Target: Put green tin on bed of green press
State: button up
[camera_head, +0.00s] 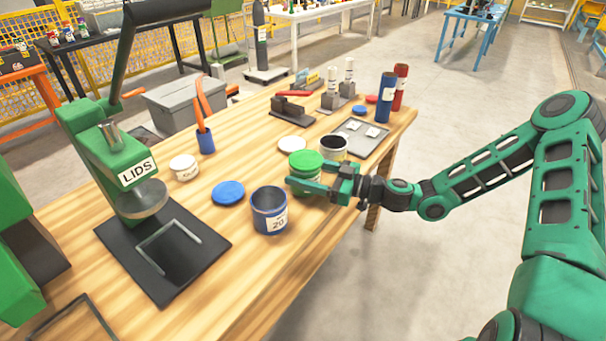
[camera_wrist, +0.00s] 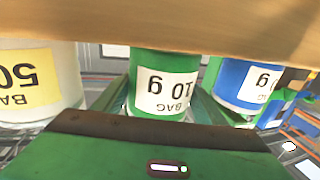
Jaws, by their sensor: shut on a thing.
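The green tin (camera_head: 305,172) with a green lid stands near the right edge of the wooden table. In the wrist view the tin (camera_wrist: 160,85) shows a white label reading "BAG 10 g", upside down. My gripper (camera_head: 310,186) is shut on the tin from the right, with a finger on either side of it. The green press (camera_head: 108,160) labelled "LIDS" stands at the table's left. Its dark bed (camera_head: 165,275) carries a pale square outline and nothing stands on it. A round plate of the press hangs above the bed's back part.
An open blue tin (camera_head: 270,212) marked 20 and a blue lid (camera_head: 228,193) lie between the green tin and the press. A white tin (camera_head: 333,147) stands behind the green tin.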

jog(key=shift+f, duration=0.4)
jog(key=shift+f, duration=0.1)
jog(key=o, duration=1.1)
jog(key=shift+f, duration=0.1)
jog(key=shift+o, duration=0.2)
